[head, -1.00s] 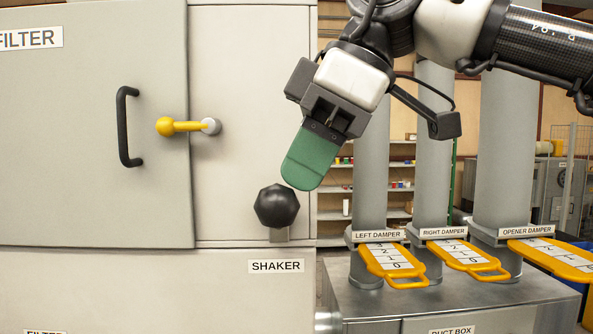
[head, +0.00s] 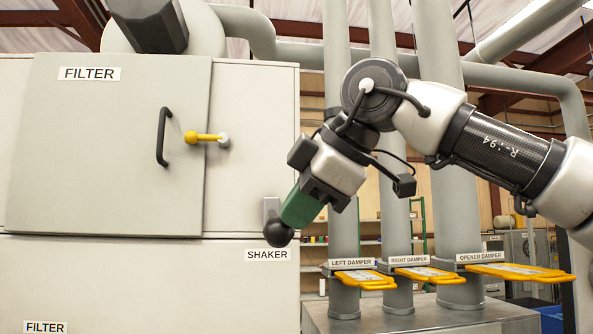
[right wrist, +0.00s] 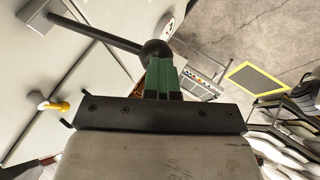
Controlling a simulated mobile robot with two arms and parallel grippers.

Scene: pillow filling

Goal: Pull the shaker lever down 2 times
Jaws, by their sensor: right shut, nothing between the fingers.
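The shaker lever's black ball knob (head: 278,234) sticks out from the cabinet front just above the SHAKER label (head: 268,254). Its grey mounting plate (head: 271,208) shows above the knob. In the right wrist view the knob (right wrist: 155,50) sits on a dark rod (right wrist: 95,33) running to the cabinet. My right gripper (head: 289,217) has green fingers, shut and empty, slanting down with their tips at the top of the knob. They look to touch it, not grip it. In the right wrist view the fingers (right wrist: 162,75) end at the knob. My left gripper is not in view.
The filter door (head: 110,140) has a black handle (head: 163,137) and a yellow latch (head: 204,137), left of my arm. Yellow damper handles (head: 365,279) stick out from the ducts at lower right, below my right arm. A grey duct box (head: 420,318) stands under them.

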